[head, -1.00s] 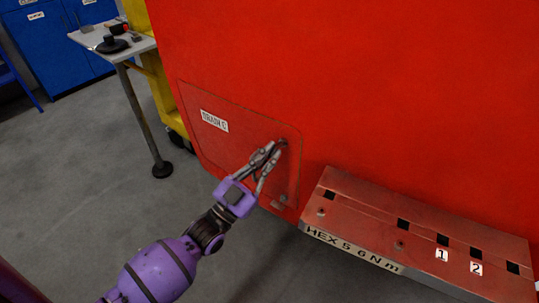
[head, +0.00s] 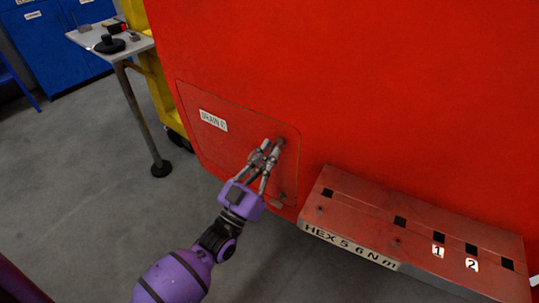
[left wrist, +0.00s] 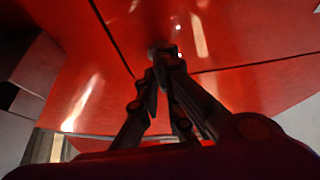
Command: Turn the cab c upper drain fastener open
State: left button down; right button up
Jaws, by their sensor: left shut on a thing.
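The red drain panel (head: 225,155), labelled "DRAIN C" (head: 213,120), is flush in the big red cab wall. The upper drain fastener is at the panel's upper right corner, mostly hidden behind my fingertips. My left gripper (head: 274,146) is shut on it, with the fingers reaching in from below. In the left wrist view the fingertips (left wrist: 163,62) meet at a small dark fastener (left wrist: 160,49) close to the panel seam. The fastener's turn angle cannot be made out. My right gripper is not in view.
A lower fastener (head: 283,196) and a small tab (head: 277,204) sit at the panel's lower right. A red step (head: 400,226) marked "HEX 5 6 N m" juts out on the right. A small table (head: 125,48) stands at the upper left; grey floor is free below it.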

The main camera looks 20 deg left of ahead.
pick_arm(q)
jog(key=c, duration=1.9)
grip_release()
jog(key=shift+c, duration=0.2)
jog(key=v, duration=1.2)
jog(key=s+d+f+g+y+p, duration=0.2)
jog(key=s+f+g+p, duration=0.15)
jog(key=f+g, duration=0.65)
jog(key=s+a+f+n+g+y+p, duration=0.1)
jog(key=s+f+g+p, duration=0.1)
jog(key=s, duration=0.8)
jog(key=s+a+f+n+g+y+p, duration=0.1)
jog(key=s+f, duration=0.4)
jog(key=s, duration=0.6)
jog(key=shift+s+g+y+p, duration=0.3)
jog(key=shift+g+y+p, duration=0.2)
jog(key=shift+y+p, duration=0.25)
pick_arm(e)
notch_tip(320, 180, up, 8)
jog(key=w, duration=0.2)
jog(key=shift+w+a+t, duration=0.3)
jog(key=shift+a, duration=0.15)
